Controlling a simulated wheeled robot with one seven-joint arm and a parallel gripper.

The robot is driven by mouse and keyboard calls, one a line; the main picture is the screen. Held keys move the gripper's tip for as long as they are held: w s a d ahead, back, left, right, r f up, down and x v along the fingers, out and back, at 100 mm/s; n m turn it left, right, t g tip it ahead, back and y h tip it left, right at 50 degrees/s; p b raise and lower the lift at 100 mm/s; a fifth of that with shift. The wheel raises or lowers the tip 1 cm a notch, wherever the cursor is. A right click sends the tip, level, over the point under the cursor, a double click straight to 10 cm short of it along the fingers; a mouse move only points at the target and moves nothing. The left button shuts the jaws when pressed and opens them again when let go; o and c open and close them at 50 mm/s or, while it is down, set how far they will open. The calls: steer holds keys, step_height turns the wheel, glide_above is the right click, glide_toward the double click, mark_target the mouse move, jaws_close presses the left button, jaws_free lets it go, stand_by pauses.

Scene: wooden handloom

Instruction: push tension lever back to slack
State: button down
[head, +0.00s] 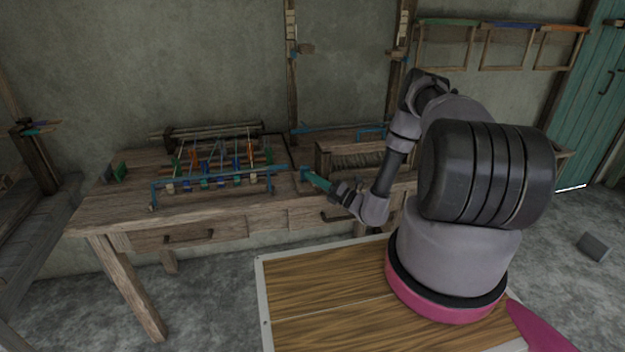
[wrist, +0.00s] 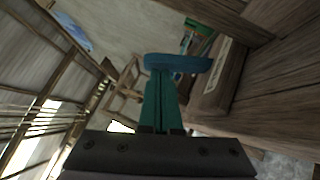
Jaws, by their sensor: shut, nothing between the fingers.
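My gripper (head: 308,174) is at the right part of the wooden loom table, with its teal fingers closed together and nothing between them. In the wrist view the shut fingers (wrist: 160,82) point at a blue bar (wrist: 185,63), which lies crosswise at the fingertips. This bar looks like the tension lever's handle. Its lower part is hidden behind the fingers, and I cannot tell whether they touch it. In the head view the lever is hard to make out beside the fingertips.
A long blue rail (head: 222,176) runs along the table (head: 125,212) left of my gripper, with several coloured pegs behind it. A wooden frame with a wound roller (head: 355,160) stands just right of and behind my gripper. Drawers (head: 190,234) line the table's front.

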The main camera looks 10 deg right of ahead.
steer(key=shift+w+r+m+h, duration=0.2)
steer(key=shift+r+m+h, duration=0.05)
steer(key=shift+m+h, duration=0.15)
steer(key=shift+w+r+m+g+h, duration=0.4)
steer(key=shift+r+m+g, duration=0.1)
steer(key=shift+m, duration=0.1)
steer(key=shift+w+r+m+g+h, duration=0.25)
steer(key=shift+w+m+h, duration=0.15)
steer(key=shift+m, duration=0.1)
steer(key=shift+w+r+m+g+h, duration=0.15)
steer(key=shift+w+m+g+h, duration=0.15)
steer(key=shift+w+m, duration=0.15)
steer(key=shift+w+r+m, duration=0.2)
steer(key=shift+w+m, duration=0.05)
steer(key=shift+w, duration=0.4)
steer(key=shift+s, duration=0.1)
steer(key=shift+s+d, duration=0.1)
steer(key=shift+s, duration=0.1)
steer(key=s, duration=0.1)
steer(key=s+r, duration=0.1)
steer(key=s, duration=0.2)
steer(key=shift+d+r, duration=0.25)
steer(key=shift+r, duration=0.15)
steer(key=s+d+r, duration=0.2)
steer(key=s+d, duration=0.3)
steer(key=d, duration=0.1)
steer(key=shift+s+d+r, duration=0.2)
steer(key=shift+s+r, duration=0.1)
steer(key=shift+s, duration=0.05)
